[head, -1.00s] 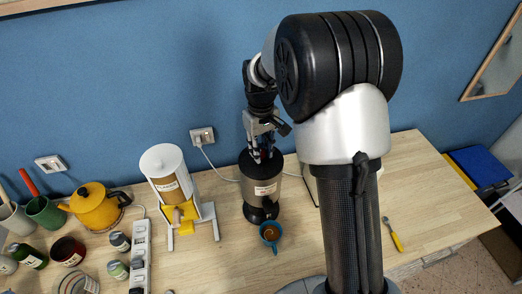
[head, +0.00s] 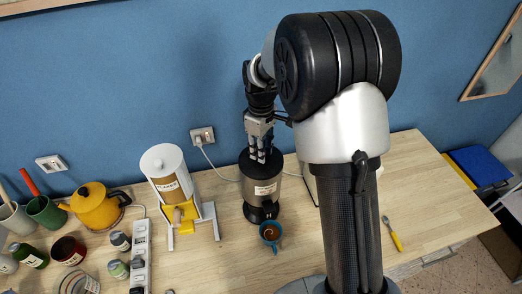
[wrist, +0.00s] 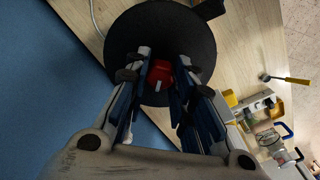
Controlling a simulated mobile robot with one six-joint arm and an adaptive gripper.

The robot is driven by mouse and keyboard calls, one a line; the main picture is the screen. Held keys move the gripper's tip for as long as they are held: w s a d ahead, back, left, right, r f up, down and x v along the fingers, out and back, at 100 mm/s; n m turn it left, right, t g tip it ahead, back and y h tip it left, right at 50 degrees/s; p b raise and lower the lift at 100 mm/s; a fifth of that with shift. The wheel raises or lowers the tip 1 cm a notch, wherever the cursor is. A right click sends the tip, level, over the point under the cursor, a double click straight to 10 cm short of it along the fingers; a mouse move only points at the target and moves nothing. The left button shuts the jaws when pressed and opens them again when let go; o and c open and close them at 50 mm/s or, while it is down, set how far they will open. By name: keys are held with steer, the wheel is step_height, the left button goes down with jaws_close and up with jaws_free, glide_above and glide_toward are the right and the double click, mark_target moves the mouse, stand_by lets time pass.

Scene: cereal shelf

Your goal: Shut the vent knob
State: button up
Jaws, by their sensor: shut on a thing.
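The vent knob (wrist: 161,75) is a small red knob with a white mark, on the black lid (wrist: 139,29) of the coffee machine in the wrist view. My gripper (wrist: 155,82) comes down over the lid from above, its two fingers on either side of the red knob and shut on it. In the head view the machine (head: 262,189) is a dark and silver cylinder, and my gripper (head: 258,156) is at its top. There the fingers hide the knob.
A blue cup (head: 270,232) of dark drink stands at the machine's front. A cereal dispenser (head: 165,172) stands to the left, with a yellow kettle (head: 94,205) and a power strip (head: 140,258) beyond. A yellow-handled tool (head: 395,238) lies at right. The blue wall is close behind.

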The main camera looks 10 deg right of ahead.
steer(key=shift+n, duration=0.7)
steer(key=n, duration=0.3)
steer(key=shift+n, duration=0.3)
steer(key=n, duration=0.3)
